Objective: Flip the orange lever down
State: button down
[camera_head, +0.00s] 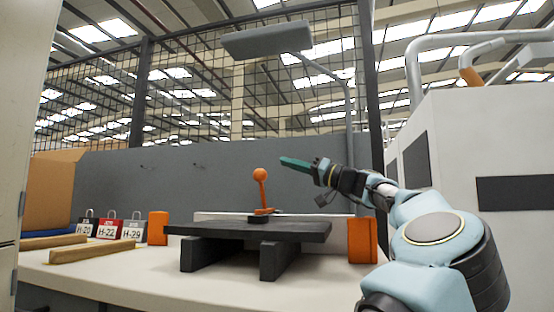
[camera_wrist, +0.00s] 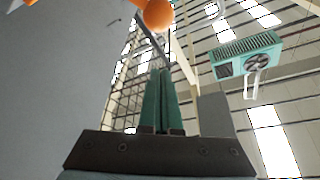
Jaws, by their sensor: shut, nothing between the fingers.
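In the wrist view the orange knob (camera_wrist: 158,14) is at the top edge, beyond the fingertips; most of the lever is out of that view. My gripper (camera_head: 283,161) is to the right of the knob and slightly above it in the head view, apart from it by a small gap. Its green fingers (camera_wrist: 160,76) are shut together and hold nothing.
Orange blocks stand left (camera_head: 158,228) and right (camera_head: 362,240) of the board. Several tagged padlocks (camera_head: 108,228) and wooden strips (camera_head: 95,248) are on the white table at left. A grey wall (camera_head: 200,175) stands behind. A lamp (camera_head: 266,40) hangs above.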

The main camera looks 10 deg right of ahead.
jog(key=shift+v, duration=2.05)
jog(key=shift+w+d, duration=0.1)
